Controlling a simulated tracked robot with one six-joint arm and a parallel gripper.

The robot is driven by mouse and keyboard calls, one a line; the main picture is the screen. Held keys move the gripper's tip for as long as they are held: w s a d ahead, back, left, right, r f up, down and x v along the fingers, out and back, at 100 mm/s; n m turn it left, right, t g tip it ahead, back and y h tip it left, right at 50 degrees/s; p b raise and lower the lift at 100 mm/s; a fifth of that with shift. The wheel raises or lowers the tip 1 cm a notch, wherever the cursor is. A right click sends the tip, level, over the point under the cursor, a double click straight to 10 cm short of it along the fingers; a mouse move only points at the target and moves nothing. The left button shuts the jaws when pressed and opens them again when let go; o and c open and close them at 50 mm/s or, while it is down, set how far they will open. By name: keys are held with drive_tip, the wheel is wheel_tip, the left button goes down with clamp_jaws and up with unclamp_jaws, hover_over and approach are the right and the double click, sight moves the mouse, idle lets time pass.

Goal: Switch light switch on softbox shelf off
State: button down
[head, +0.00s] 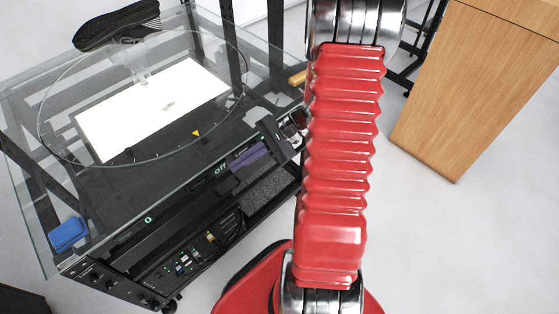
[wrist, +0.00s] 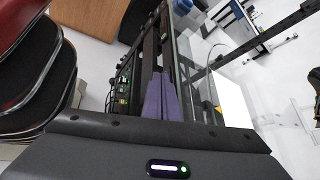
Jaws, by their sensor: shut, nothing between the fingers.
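The bright white softbox panel (head: 150,105) lies under the round glass plate of the turntable in the head view. Part of it also shows at the right in the wrist view (wrist: 233,102). A small green "Off" mark (head: 221,169) is on the dark front shelf edge; I cannot make out the switch itself or its position. My gripper (head: 233,168) has purple fingers, shut and empty, pointing left along the shelf edge with the tips close to the "Off" mark. In the wrist view the fingers (wrist: 158,76) lie together; contact with the shelf cannot be told.
A black shoe-like object (head: 117,24) is above the glass. A blue object (head: 68,234) is at the left corner. Electronics with small lights (head: 195,250) sit below the shelf. A wooden cabinet (head: 480,85) stands right.

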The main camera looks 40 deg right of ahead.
drive_tip(key=d+f+m+t+h, duration=0.2)
drive_tip(key=d+f+m+t, duration=0.85)
drive_tip(key=d+f, duration=0.2)
drive_tip(key=s+d+f+m+t+h, duration=0.3)
drive_tip(key=s+d+f+m+h, duration=0.4)
drive_tip(key=f, duration=0.5)
drive_tip(key=shift+s+d+m+h, duration=0.3)
drive_tip(key=shift+d+m+h, duration=0.55)
drive_tip(key=shift+m+h, duration=0.25)
drive_tip(key=shift+w, duration=0.1)
drive_tip(key=w, duration=1.3)
drive_tip(key=shift+w+a, duration=0.25)
drive_tip(key=shift+w, duration=0.15)
drive_tip(key=shift+r, duration=0.1)
